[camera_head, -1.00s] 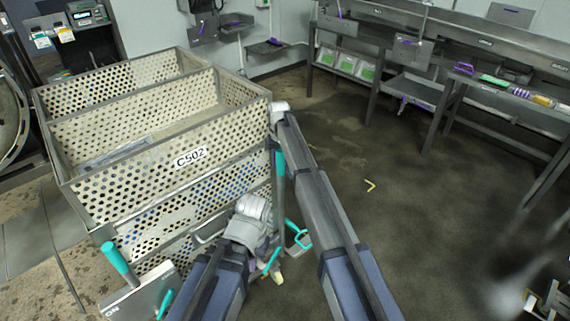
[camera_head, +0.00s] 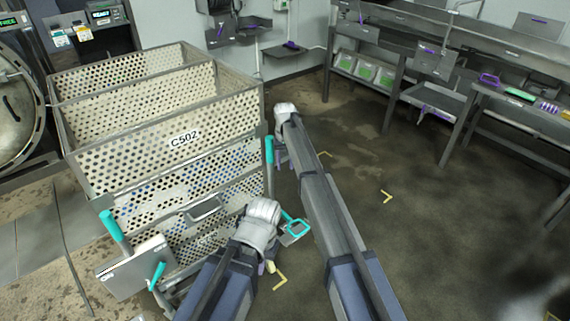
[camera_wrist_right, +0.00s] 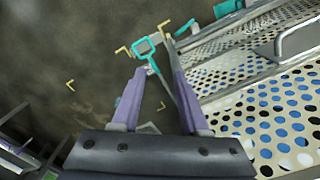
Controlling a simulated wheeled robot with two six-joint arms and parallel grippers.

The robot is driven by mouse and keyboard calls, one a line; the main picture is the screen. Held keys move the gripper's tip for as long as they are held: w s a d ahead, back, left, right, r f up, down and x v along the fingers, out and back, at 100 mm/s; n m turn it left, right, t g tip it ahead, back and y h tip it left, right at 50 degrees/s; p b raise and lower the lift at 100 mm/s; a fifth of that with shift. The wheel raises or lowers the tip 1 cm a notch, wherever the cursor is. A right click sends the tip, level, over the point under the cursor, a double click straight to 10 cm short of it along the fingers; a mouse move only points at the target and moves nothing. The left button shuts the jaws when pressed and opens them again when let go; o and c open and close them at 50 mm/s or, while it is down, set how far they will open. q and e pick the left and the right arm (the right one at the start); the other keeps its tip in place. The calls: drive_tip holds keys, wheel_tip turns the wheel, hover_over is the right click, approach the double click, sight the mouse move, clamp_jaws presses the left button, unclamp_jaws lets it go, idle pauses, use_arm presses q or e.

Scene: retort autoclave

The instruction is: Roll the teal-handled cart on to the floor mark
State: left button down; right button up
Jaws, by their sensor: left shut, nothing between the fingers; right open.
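The cart (camera_head: 205,212) has a teal handle (camera_head: 114,230) at its near left and another teal handle (camera_head: 269,150) at its near right. It carries a perforated metal basket (camera_head: 150,160) labelled C502. My right gripper (camera_head: 281,156) is beside the cart's right corner; in the right wrist view (camera_wrist_right: 152,62) it is open, with nothing visible between its fingers. A teal loop (camera_wrist_right: 143,47) shows beyond its fingertips. My left gripper (camera_head: 268,266) is shut and empty, low in front of the cart; its fingers are mostly hidden. Yellow corner brackets (camera_head: 387,197) mark the floor right of the cart.
A steel bench (camera_head: 440,62) with trays and tools runs along the back right. A round autoclave door (camera_head: 15,110) stands at the far left. Another yellow bracket (camera_head: 281,282) lies near my left gripper. The dark floor (camera_head: 440,240) on the right is mostly clear.

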drive_tip(key=o, duration=0.4)
drive_tip(key=shift+d+r, duration=0.1)
drive_tip(key=shift+c, duration=0.2)
wheel_tip(320, 180, up, 8)
drive_tip(key=p, duration=0.7)
drive_tip(key=shift+p, duration=0.4)
